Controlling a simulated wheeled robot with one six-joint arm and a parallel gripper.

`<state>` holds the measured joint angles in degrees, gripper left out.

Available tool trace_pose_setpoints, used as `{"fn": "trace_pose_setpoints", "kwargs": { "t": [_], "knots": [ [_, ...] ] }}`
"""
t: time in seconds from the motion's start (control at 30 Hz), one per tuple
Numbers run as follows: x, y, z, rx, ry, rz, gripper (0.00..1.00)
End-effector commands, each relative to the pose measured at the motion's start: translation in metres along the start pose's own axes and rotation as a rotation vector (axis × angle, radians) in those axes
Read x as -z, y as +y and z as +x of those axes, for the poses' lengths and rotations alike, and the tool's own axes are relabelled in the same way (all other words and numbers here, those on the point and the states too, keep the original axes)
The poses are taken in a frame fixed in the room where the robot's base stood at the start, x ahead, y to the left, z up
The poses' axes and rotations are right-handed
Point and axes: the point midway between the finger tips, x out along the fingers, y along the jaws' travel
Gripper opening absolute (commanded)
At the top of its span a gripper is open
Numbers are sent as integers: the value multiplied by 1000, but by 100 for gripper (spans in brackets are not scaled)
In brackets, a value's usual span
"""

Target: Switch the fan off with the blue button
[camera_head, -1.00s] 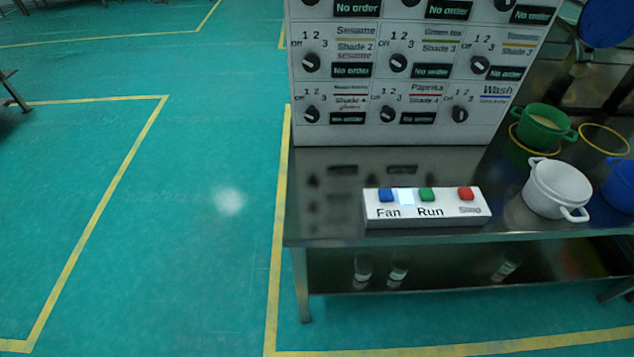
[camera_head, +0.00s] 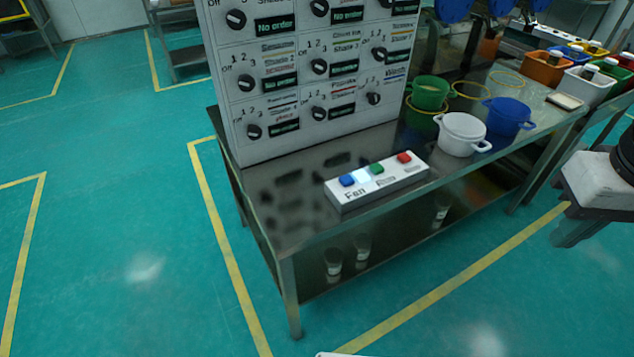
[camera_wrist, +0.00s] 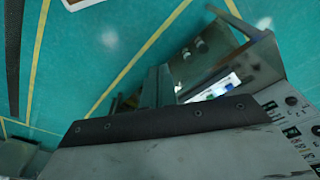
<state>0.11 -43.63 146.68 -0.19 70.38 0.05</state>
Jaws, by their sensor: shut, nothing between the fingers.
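The blue button (camera_head: 347,180) is at the left end of the white button box (camera_head: 385,186), above the word "Fan". A pale, bright square (camera_head: 362,175) sits just right of it, then a green and a red button. The box lies on the metal table in front of the dial panel. In the wrist view the box (camera_wrist: 205,94) shows small and tilted, with blue visible on it. My gripper (camera_wrist: 158,80) shows as dark fingers beyond a bolted grey-black plate; it is shut and empty, apart from the box.
The dial panel (camera_head: 310,80) stands behind the box on the metal table (camera_head: 290,215). A green pot (camera_head: 430,92), a white pot (camera_head: 461,134) and a blue pot (camera_head: 508,116) are to its right. Coloured bins stand farther back. The floor at left and in front is clear.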

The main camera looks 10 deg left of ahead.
Motion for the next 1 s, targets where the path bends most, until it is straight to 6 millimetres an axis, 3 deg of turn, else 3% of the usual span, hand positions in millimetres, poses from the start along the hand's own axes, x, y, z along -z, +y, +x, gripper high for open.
{"fn": "trace_pose_setpoints", "kwargs": {
  "t": [0.3,0.37,0.47,0.57,0.6,0.73,0.83,0.9,1.0],
  "knots": [
    [2,0,0,-3,2,-2,0],
    [8,2,1,-17,11,-11,0],
    [34,8,5,-73,54,-50,0],
    [84,17,12,-164,138,-141,0],
    [109,18,17,-202,180,-194,0],
    [195,5,34,-296,336,-417,0],
    [254,-26,53,-316,456,-619,0],
    [288,-58,71,-301,534,-772,0],
    [321,-110,100,-238,632,-986,0]
  ]
}}
